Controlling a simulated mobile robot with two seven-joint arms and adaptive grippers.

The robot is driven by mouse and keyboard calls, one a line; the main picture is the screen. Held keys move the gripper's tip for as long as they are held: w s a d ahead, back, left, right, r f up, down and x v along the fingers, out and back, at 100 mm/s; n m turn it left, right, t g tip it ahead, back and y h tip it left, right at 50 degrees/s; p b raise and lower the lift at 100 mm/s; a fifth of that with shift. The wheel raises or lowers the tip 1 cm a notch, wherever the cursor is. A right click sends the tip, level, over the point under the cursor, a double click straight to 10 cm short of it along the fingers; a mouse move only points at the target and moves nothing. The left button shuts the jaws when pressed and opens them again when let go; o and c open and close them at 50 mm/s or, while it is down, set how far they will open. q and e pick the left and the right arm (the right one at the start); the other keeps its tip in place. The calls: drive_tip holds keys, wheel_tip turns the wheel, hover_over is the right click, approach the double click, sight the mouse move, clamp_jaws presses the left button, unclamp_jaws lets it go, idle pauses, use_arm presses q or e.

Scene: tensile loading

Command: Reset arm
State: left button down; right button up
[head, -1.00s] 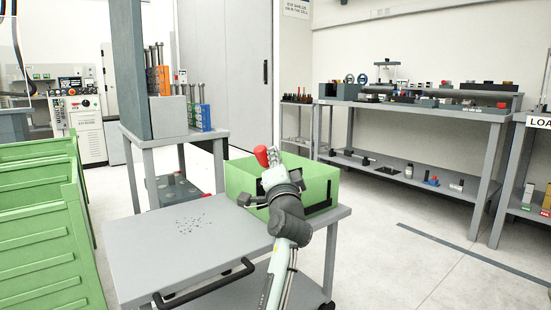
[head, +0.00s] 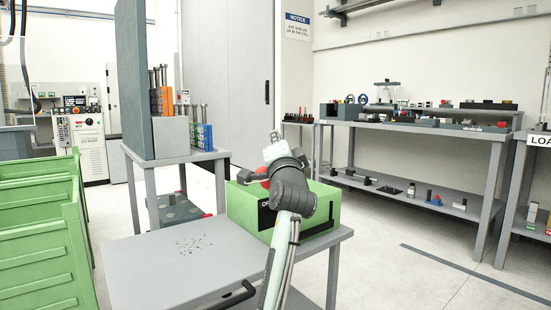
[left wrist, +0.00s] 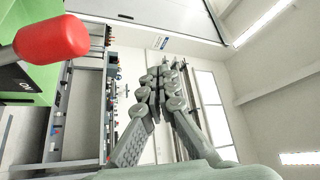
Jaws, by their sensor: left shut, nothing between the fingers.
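My right gripper is not in view.
The grey cart top (head: 180,270) is mostly bare, with small dark specks. A grey stand (head: 175,160) holds blocks with upright rods. A long bench (head: 410,128) with parts stands at the back right.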

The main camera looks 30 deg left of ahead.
use_arm(q)
drive_tip(key=shift+r, duration=0.35)
drive_tip(key=shift+d+f, duration=0.1)
